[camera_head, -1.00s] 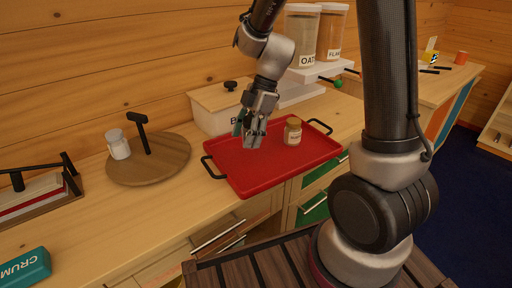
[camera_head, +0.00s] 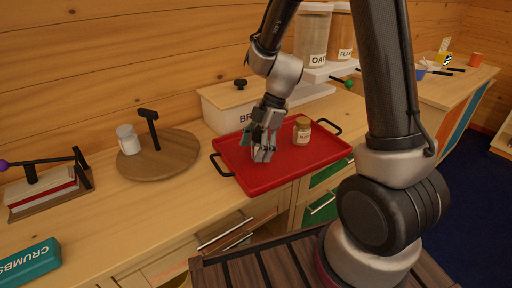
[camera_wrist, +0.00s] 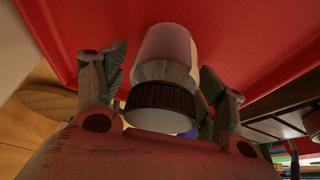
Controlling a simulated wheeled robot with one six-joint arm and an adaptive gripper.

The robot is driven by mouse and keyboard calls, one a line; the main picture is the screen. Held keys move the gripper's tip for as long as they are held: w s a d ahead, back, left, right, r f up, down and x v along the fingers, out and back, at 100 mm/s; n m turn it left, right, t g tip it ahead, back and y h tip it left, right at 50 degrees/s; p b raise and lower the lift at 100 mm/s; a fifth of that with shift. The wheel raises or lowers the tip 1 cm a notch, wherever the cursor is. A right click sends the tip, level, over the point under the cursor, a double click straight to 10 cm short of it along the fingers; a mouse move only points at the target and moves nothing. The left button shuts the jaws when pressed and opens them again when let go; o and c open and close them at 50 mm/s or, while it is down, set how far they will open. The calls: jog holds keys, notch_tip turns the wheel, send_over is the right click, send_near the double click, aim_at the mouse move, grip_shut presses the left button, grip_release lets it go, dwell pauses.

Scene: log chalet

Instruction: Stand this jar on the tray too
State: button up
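A pale jar (camera_wrist: 165,55) with a dark ribbed lid (camera_wrist: 160,100) sits between the fingers of my gripper (camera_wrist: 163,85), with the lid towards the palm. I cannot tell whether the jar's base touches the tray. Another jar, with a gold lid and a label (camera_head: 302,132), stands upright on the tray, just right of my gripper and apart from it.
A round wooden board (camera_head: 185,160) with a white jar (camera_head: 128,140) and a dark T-shaped post is to the left. A white bin with a wooden lid (camera_head: 228,97) stands behind the tray. A teal crumbs box (camera_head: 30,262) lies front left. The tray's front right is clear.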

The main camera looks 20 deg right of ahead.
jog(key=v, duration=1.2)
jog(key=s+d+r+m+t+h, duration=0.2)
jog(key=s+d+r+m, duration=0.3)
jog(key=s+m, duration=0.4)
jog(key=s+d+r+m+t+h, duration=0.2)
jog(key=s+d+r+m, duration=0.3)
jog(key=s+m, duration=0.5)
jog(key=shift+d+m+t, duration=0.7)
jog(key=shift+d, duration=0.35)
jog(key=shift+s, duration=0.1)
